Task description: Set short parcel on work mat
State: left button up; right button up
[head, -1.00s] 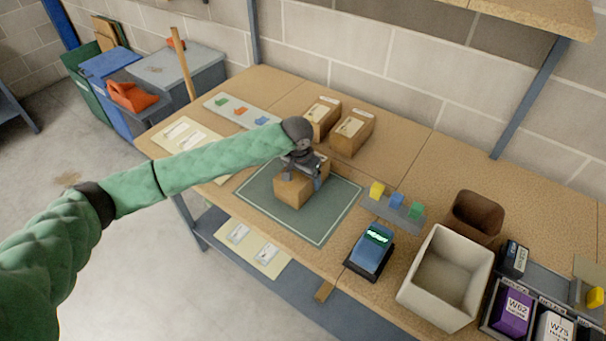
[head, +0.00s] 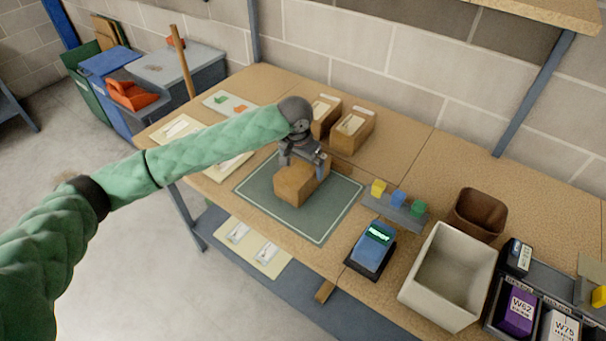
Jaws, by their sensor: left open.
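A short brown parcel (head: 296,186) rests on the green-grey work mat (head: 318,222), near the mat's middle. My left gripper (head: 303,162) is open just above and behind the parcel, its fingers close to the parcel's top. I cannot tell if the fingers touch it. My left arm reaches in from the left and hides part of the table behind it. My right gripper does not show.
Two labelled boxes (head: 351,131) stand behind the mat. A blue scanner-like device (head: 373,247), a small rack with coloured blocks (head: 396,208), a white bin (head: 448,277) and a brown bin (head: 478,215) stand to the right. Label sheets lie left of the mat.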

pick_arm(q)
jog(key=r, duration=0.2)
jog(key=r+b, duration=0.1)
jog(key=r, duration=0.1)
jog(key=s+r, duration=0.1)
jog(key=r, duration=0.2)
jog(key=shift+a+b, duration=0.3)
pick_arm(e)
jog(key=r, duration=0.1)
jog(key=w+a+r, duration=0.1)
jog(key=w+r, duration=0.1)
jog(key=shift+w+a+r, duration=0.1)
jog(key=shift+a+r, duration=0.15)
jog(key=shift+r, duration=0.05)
pick_arm(q)
jog(key=shift+f, duration=0.1)
